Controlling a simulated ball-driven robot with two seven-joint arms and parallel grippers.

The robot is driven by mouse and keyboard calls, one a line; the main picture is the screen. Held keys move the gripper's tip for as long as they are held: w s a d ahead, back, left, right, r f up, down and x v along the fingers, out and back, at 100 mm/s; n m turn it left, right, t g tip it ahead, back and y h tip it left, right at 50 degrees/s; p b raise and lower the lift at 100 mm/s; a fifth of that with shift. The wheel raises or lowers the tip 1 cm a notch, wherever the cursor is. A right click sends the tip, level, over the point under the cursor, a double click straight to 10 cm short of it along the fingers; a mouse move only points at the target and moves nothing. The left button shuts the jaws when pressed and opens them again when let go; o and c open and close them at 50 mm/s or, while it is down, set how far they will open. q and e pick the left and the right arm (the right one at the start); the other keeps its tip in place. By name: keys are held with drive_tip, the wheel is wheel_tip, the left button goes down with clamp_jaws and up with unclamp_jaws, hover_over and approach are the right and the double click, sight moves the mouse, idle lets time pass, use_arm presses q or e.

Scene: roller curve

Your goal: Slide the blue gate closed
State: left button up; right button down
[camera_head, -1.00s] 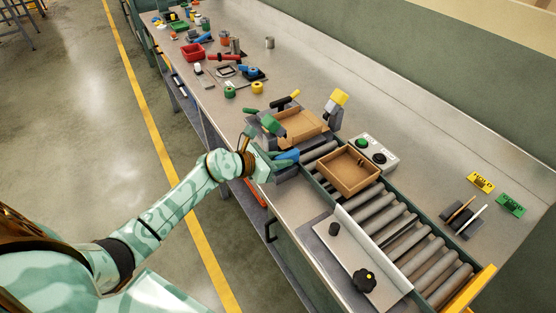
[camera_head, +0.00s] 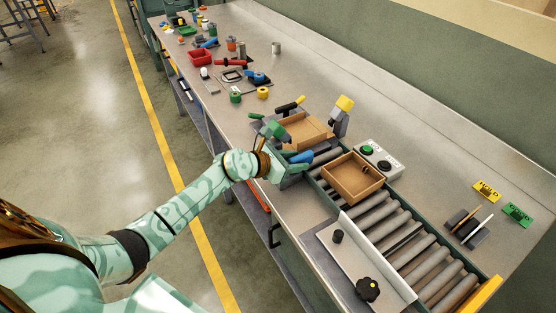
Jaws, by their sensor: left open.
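The blue part of the gate (camera_head: 301,157) shows at the near edge of the roller conveyor, just left of the front cardboard box. My left gripper (camera_head: 290,166) is open and right at this blue part, its fingers partly around or beside it. I cannot tell whether they touch. The gripper and wrist hide part of the gate and its mount. My right gripper is not in view.
An open cardboard box (camera_head: 352,194) sits on the rollers (camera_head: 401,237), and another box (camera_head: 317,133) lies behind the gate. A green clamp (camera_head: 273,130) and a yellow-topped post (camera_head: 341,112) stand nearby. A button box (camera_head: 377,157) is beyond the rollers.

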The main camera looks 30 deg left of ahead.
use_arm(q)
drive_tip(key=p+v, duration=0.2)
drive_tip(key=v, duration=1.3)
drive_tip(key=shift+a+r, duration=0.2)
